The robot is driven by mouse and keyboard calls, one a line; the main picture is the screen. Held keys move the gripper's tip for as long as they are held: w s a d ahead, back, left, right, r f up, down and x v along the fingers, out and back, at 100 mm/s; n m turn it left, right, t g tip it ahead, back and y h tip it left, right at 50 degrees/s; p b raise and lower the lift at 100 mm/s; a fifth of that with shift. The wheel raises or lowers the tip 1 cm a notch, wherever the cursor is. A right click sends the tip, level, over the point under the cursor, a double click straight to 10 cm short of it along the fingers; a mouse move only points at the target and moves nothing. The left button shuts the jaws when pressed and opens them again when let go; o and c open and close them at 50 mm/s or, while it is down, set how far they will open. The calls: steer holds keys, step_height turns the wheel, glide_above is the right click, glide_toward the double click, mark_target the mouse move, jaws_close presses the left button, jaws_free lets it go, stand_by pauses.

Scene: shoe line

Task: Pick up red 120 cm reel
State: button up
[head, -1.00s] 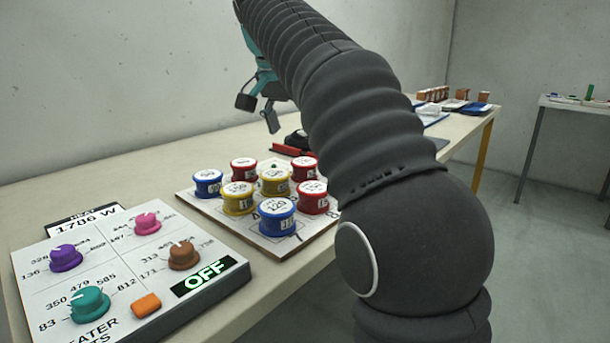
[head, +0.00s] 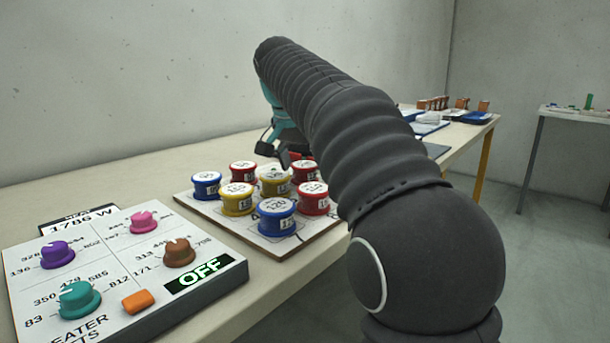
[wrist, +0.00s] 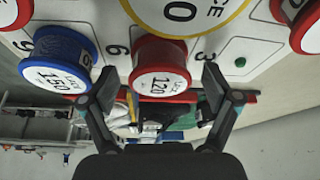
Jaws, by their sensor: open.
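The red reel with a white top marked 120 (wrist: 152,48) shows in the wrist view between my two fingers. In the head view it appears to be the red reel (head: 243,172) in the back row of the board, between a blue reel and a small green peg. My gripper (wrist: 158,82) is open and empty, with one finger on each side of the reel in the picture. In the head view my gripper (head: 275,154) hangs above the back of the board, higher than the reel tops and apart from them. My arm hides part of the board's right side.
The board (head: 245,226) holds several blue, red and yellow reels close together. A blue 150 reel (wrist: 60,62) is beside the red one. The heater panel (head: 215,297) stands at the front left. The wall (head: 100,80) is behind the table.

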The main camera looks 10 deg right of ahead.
steer(key=c, duration=1.2)
steer(key=shift+r, duration=0.1)
